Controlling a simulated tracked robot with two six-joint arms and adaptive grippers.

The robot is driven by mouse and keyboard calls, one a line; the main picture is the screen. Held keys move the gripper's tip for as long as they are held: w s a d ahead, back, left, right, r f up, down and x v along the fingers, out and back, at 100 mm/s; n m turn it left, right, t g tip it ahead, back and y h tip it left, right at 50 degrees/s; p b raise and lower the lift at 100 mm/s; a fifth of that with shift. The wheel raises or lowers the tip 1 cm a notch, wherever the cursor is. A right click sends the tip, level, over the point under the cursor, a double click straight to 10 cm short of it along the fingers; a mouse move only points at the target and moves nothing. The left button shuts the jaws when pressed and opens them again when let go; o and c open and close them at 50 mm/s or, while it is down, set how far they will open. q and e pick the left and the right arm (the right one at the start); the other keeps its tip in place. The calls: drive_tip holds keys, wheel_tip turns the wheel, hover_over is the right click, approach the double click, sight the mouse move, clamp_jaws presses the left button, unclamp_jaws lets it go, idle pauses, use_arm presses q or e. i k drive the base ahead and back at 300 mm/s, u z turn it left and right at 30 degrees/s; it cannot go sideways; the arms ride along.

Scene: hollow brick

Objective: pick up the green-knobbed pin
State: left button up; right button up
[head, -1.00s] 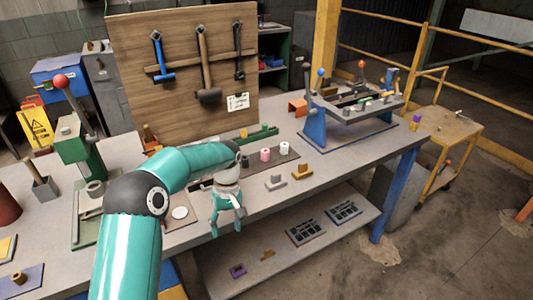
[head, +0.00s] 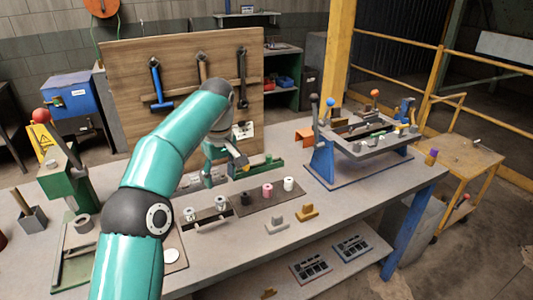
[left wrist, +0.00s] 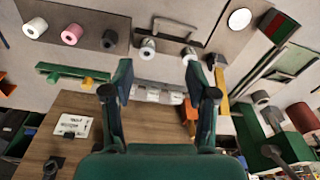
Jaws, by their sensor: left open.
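My left gripper (head: 214,168) is open and empty, over the back of the workbench in front of the wooden tool board. In the left wrist view its two fingers (left wrist: 158,72) stand wide apart with bench top between them. A green rail (head: 256,166) lies on the bench just right of the gripper. My right gripper is out of view.
A dark mat with black, pink (head: 267,190) and white spools lies in front of the rail. The wooden board (head: 135,80) rises behind. A blue-legged fixture (head: 322,163) stands at right.

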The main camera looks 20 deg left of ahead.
sight(269, 158)
drive_tip(key=i, duration=1.15)
drive_tip(key=z, duration=0.1)
